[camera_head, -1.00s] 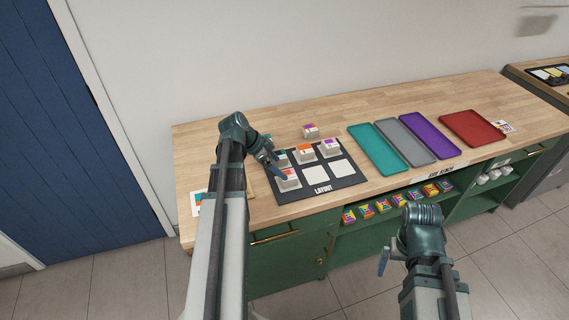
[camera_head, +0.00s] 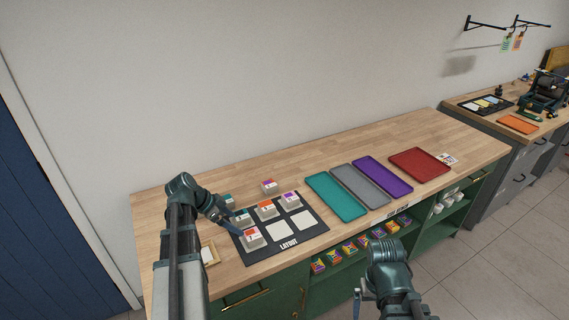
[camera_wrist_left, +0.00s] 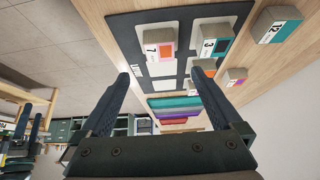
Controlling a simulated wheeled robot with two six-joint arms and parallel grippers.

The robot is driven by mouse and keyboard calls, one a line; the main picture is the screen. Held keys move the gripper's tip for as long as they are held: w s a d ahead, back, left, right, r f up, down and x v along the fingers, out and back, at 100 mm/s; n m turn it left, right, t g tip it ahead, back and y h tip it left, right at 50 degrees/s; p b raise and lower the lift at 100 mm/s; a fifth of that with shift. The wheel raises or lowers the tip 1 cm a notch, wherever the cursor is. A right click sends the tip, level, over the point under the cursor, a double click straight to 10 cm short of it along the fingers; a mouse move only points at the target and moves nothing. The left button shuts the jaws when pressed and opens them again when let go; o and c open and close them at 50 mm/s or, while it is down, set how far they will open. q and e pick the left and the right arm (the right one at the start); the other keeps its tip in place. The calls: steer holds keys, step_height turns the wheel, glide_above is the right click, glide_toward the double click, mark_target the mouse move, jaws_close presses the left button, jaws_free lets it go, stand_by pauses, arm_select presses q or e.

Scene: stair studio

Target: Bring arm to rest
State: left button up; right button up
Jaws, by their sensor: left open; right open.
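My left gripper (camera_head: 236,222) is at the left edge of the black layout mat (camera_head: 316,228), close to the blocks there. In the left wrist view the left gripper (camera_wrist_left: 160,74) has its fingers wide apart with nothing held. A block marked 7 (camera_wrist_left: 158,43) and a teal-labelled block marked 3 (camera_wrist_left: 213,43) lie beyond the fingertips. My right gripper (camera_head: 358,302) hangs in front of the bench at the bottom of the head view. Its fingers are small there, apart from any object.
Behind the mat stand a purple-labelled block (camera_head: 269,187) and a teal block marked 12 (camera_wrist_left: 279,25). Teal (camera_head: 336,198), grey (camera_head: 360,186), purple (camera_head: 383,176) and red (camera_head: 419,164) trays lie to the right. Several small boxes (camera_head: 349,249) fill the shelf below. The bench's back is clear.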

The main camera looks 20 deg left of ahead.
mark_target(252, 234)
arm_select(q)
steer(key=b+x, duration=0.9)
steer(key=x, duration=0.2)
steer(key=shift+w+f, duration=0.1)
steer(key=shift+f, duration=0.3)
arm_select(e)
step_height(252, 234, down, 10)
